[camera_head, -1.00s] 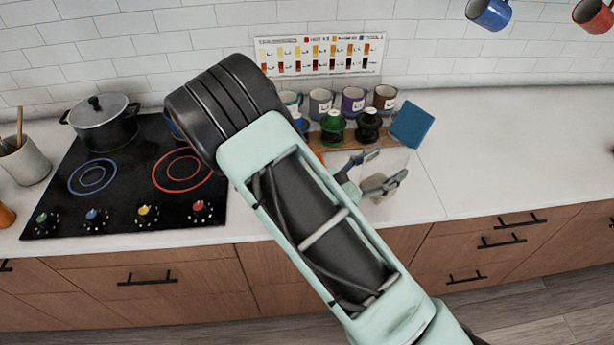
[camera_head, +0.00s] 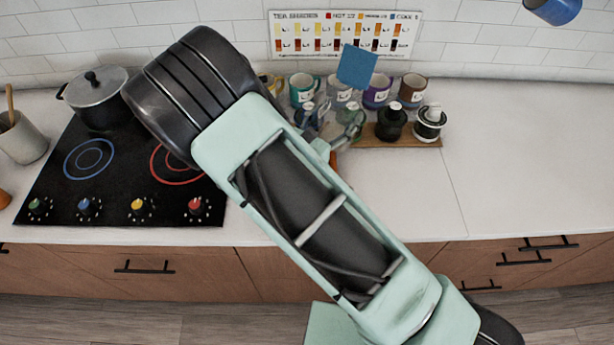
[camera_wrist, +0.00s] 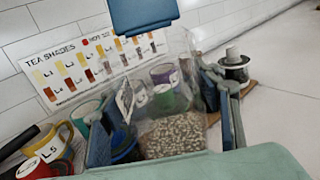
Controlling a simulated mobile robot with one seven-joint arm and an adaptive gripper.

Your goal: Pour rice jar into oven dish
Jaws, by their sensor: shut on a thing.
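My gripper (camera_head: 330,128) is above the counter in front of the row of mugs. In the wrist view its fingers (camera_wrist: 165,125) are on either side of a clear jar with pale, speckled rice (camera_wrist: 172,137) in its bottom, and it is shut on this jar. A flat blue square (camera_wrist: 142,14), apparently the jar's lid, shows above the jar; it also shows in the head view (camera_head: 357,67). The jar's clear walls are hard to make out in the head view. I see no oven dish in either view.
A black cooktop (camera_head: 120,175) with a grey pot (camera_head: 97,102) is at the left. Several mugs (camera_head: 411,90) line the wall under a tea chart (camera_head: 343,35). Lidded black and white containers (camera_head: 391,122) stand on a wooden board (camera_head: 415,142). The right counter (camera_head: 540,150) is clear.

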